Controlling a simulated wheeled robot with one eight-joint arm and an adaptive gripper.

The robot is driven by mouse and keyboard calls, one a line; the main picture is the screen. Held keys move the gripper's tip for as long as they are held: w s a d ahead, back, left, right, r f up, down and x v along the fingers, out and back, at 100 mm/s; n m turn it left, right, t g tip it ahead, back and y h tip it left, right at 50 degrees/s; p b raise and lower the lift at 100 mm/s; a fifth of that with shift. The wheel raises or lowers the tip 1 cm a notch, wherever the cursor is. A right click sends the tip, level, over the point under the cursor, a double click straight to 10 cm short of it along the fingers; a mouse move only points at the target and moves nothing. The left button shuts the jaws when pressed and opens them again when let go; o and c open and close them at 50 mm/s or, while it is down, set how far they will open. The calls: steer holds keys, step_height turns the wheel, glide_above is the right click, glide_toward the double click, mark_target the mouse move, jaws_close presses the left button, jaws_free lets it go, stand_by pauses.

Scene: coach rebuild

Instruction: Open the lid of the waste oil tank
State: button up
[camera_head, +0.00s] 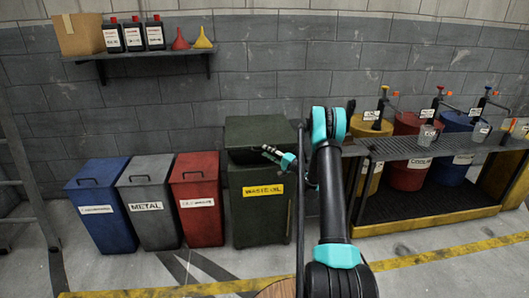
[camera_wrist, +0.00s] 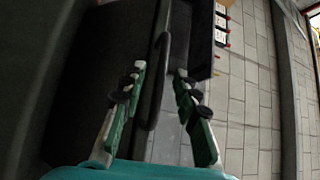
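The waste oil tank (camera_head: 260,218) is the dark green bin with a yellow label, standing against the wall in the head view. Its lid (camera_head: 255,131) is a dark green panel at the top, with a dark band between it and the body; I cannot tell for sure how far it is raised. My gripper (camera_head: 278,156) is at the tank's upper front, by the lid's edge. In the wrist view my gripper (camera_wrist: 158,72) is open, with a dark curved handle (camera_wrist: 157,75) between its fingers. Both fingers look apart from the handle.
Blue (camera_head: 103,211), grey (camera_head: 151,207) and red (camera_head: 199,205) bins stand left of the tank. A wall shelf (camera_head: 140,54) with bottles and funnels hangs above left. A rack (camera_head: 424,147) with drums stands at the right.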

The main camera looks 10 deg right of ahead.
steer(key=shift+x, duration=1.05)
jaws_close()
